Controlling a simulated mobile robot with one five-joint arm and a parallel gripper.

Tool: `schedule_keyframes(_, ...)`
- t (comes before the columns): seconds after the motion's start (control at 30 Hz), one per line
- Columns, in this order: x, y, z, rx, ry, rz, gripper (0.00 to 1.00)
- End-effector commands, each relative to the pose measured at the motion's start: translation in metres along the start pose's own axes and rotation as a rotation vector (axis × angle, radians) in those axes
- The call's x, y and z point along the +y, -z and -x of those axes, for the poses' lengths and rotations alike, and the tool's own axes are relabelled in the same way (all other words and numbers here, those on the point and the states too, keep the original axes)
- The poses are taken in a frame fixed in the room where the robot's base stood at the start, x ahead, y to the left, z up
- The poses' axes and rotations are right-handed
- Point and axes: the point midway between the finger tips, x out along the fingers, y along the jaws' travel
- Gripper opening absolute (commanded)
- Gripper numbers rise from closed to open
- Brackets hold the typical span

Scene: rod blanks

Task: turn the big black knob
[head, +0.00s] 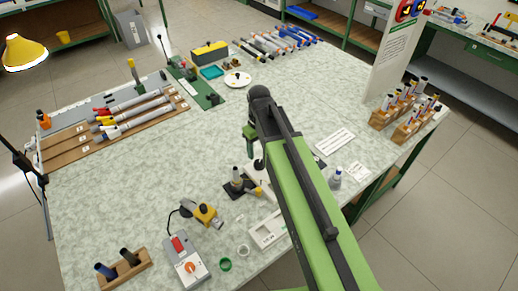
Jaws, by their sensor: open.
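My arm reaches in from the lower right over the table, and my gripper (250,151) hangs at its far end, pointing down. It is small and partly dark in this view; its jaws are open with nothing seen between them. A small dark round knob-like part (259,164) shows just below and right of my gripper, on a pale fixture partly hidden by my arm. I cannot tell whether they touch. Another black round part (187,208) sits beside a yellow device (207,215) at the lower middle. I cannot tell for sure which one is the big black knob.
A grey box with an orange dial (190,268) stands at the front. A dark-based fixture (238,185) stands left of my arm. Rod racks (120,118) lie at left, wooden holders (384,117) at right. The left middle of the table (120,190) is clear.

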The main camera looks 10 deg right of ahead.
Motion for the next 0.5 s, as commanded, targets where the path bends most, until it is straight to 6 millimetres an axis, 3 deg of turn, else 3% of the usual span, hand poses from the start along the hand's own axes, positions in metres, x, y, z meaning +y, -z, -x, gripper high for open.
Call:
schedule_keyframes(0.03, 0.000, 0.000, 0.025, 0.000, 0.000, 0.000, 0.60)
schedule_keyframes(0.3, 0.000, 0.000, 0.085, 0.000, 0.000, 0.000, 0.60)
schedule_keyframes(0.5, 0.000, 0.000, 0.107, 0.000, 0.000, 0.000, 0.60)
